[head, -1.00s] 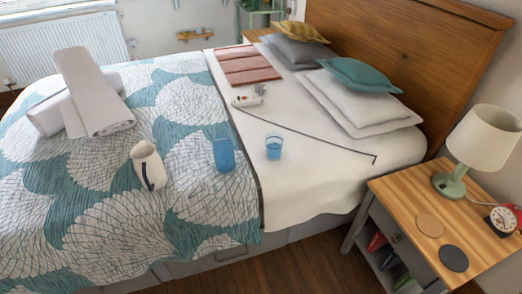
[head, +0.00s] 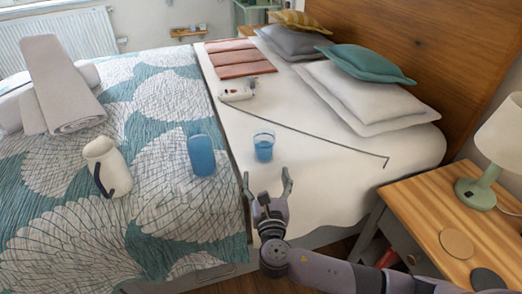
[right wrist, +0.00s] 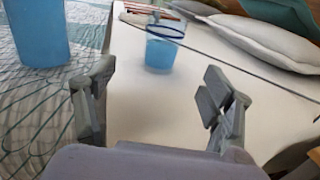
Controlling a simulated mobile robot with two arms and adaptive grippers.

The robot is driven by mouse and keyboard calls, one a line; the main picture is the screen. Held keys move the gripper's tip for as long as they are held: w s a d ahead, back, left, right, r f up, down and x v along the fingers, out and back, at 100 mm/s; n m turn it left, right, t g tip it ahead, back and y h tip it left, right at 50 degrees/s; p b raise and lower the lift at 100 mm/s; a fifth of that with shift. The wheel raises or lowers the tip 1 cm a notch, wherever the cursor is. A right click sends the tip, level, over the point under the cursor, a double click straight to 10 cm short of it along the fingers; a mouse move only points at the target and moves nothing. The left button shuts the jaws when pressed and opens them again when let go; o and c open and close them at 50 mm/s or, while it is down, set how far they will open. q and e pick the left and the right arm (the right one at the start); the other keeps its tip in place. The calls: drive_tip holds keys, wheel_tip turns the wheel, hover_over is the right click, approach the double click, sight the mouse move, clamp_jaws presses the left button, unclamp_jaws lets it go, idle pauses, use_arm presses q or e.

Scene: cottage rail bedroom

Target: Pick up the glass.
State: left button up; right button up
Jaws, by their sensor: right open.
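The glass (head: 264,146) is a small clear tumbler with a blue rim and blue lower part. It stands upright on the white sheet of the bed. It also shows in the right wrist view (right wrist: 160,54), beyond the fingers and roughly between them. My right gripper (head: 268,184) is open and empty, on the near side of the glass and apart from it. Its two spread fingers show in the right wrist view (right wrist: 160,100). My left gripper is not in view.
A blue cup-like object (head: 201,156) stands left of the glass on the patterned duvet (head: 160,215), with a white pitcher (head: 105,165) further left. A thin dark cane (head: 310,134) lies behind the glass. Pillows (head: 365,95) lie beyond. A wooden nightstand (head: 430,205) stands right.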

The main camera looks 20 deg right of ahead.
sight(265, 152)
drive_tip(key=b+x, duration=0.1)
drive_tip(key=x, duration=0.6)
drive_tip(key=shift+f, duration=0.1)
drive_tip(key=shift+d+b+x, duration=0.15)
drive_tip(key=shift+b+x, duration=0.15)
drive_tip(key=shift+x, duration=1.3)
drive_tip(key=shift+d+b+x, duration=0.15)
drive_tip(key=shift+b+x, duration=0.15)
drive_tip(key=shift+x, duration=1.25)
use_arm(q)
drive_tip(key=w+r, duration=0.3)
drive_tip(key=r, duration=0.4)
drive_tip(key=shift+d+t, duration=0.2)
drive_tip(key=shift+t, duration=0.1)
use_arm(e)
drive_tip(key=shift+f, duration=0.1)
drive_tip(key=shift+s, duration=0.1)
drive_tip(key=shift+c, duration=0.6)
drive_tip(key=c, duration=1.4)
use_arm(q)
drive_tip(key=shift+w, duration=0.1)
